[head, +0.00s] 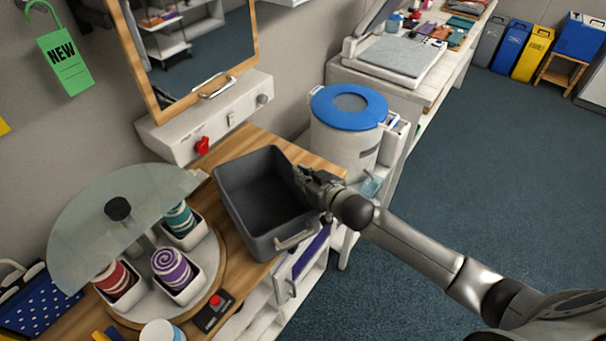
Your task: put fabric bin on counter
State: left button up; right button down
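The fabric bin (262,232) is a dark grey, open-topped box with a light handle on its near side. It looks empty. It is at the wooden counter (240,142), between the round turntable display and the blue-lidded drum, close to the counter's right edge. I cannot tell whether its base rests fully on the wood. My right gripper (308,182) comes in from the right and is at the bin's right rim. Its fingers are dark against the bin, so I cannot tell whether they are closed on the rim. My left gripper is not in view.
A turntable (216,262) with several coloured rolls and a glass cover stands left of the bin. A white unit with a red knob (202,145) and a mirror is behind. A blue-lidded drum (345,140) stands behind right. Open blue floor (480,180) lies right.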

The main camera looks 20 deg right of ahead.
jog(key=c, duration=2.1)
grip_release()
jog(key=shift+f, duration=0.15)
jog(key=o, duration=0.5)
jog(key=shift+c, duration=0.2)
jog(key=shift+r, duration=0.2)
jog(key=b+v, duration=0.2)
jog(key=v, duration=1)
jog(key=shift+s, duration=0.1)
